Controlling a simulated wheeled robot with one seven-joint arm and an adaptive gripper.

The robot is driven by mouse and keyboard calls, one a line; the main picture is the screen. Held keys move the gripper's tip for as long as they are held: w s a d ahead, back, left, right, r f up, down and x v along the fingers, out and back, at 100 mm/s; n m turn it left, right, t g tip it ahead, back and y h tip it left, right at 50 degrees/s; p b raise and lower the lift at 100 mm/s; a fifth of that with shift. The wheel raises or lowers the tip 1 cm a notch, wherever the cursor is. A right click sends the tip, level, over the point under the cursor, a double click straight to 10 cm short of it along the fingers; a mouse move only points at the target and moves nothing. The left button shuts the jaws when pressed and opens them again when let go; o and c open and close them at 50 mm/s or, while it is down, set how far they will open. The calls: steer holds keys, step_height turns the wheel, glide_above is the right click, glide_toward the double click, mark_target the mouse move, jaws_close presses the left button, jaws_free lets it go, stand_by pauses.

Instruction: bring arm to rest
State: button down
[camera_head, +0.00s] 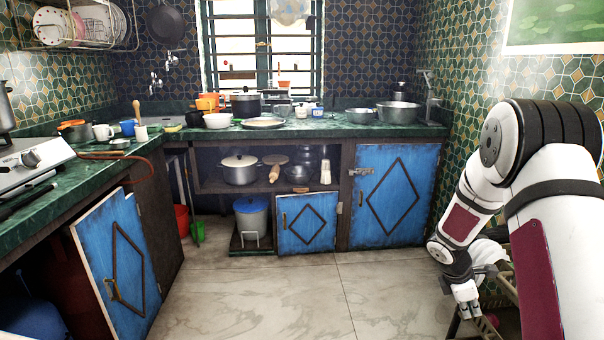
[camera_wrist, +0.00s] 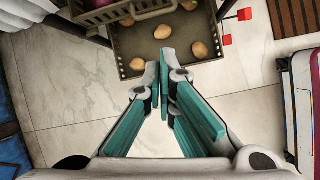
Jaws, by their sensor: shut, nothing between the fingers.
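My arm (camera_head: 565,215) is folded at the right side of the head view, hanging beside the right wall. My gripper (camera_wrist: 158,75) points down in the wrist view, its teal-padded fingers together at the tips with nothing between them. In the head view the gripper (camera_head: 468,308) is small at the lower right, partly cut off from clear sight. Below the fingertips in the wrist view is a grey-brown rack bin (camera_wrist: 122,58) with several potatoes (camera_wrist: 163,31) in it. The fingertips overlap the bin in the picture; I cannot tell the exact gap.
The gas hotplate (camera_head: 28,158) stands on the left green counter (camera_head: 75,188). A blue cabinet door (camera_head: 118,258) stands open at left. A closed blue door (camera_head: 395,195) is at the back. The tiled floor (camera_head: 270,290) in the middle is clear. Pots and bowls crowd the back counter.

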steer(key=s+a+r+m+y, duration=0.1)
steer(key=s+a+r+m, duration=0.5)
steer(key=r, duration=0.5)
steer(key=s+a+r+m, duration=0.2)
steer(key=s+a+r, duration=0.4)
steer(key=r, duration=0.5)
steer(key=s+a+r+m+y, duration=0.2)
steer(key=s+a, duration=0.3)
steer(key=s, duration=0.4)
steer(key=s+a+r+m+y, duration=0.1)
steer(key=s+a+r+m, duration=0.15)
steer(key=s+a, duration=0.45)
steer(key=s+a+r+m+y, duration=0.1)
steer(key=s+a+m+y, duration=0.15)
steer(key=s, duration=0.85)
step_height(320, 180, up, 28)
steer(key=t+p, duration=0.4)
steer(key=p, duration=2.2)
steer(key=shift+d+f+h, duration=0.25)
steer(key=shift+d+h, duration=0.2)
steer(key=shift+w, duration=0.1)
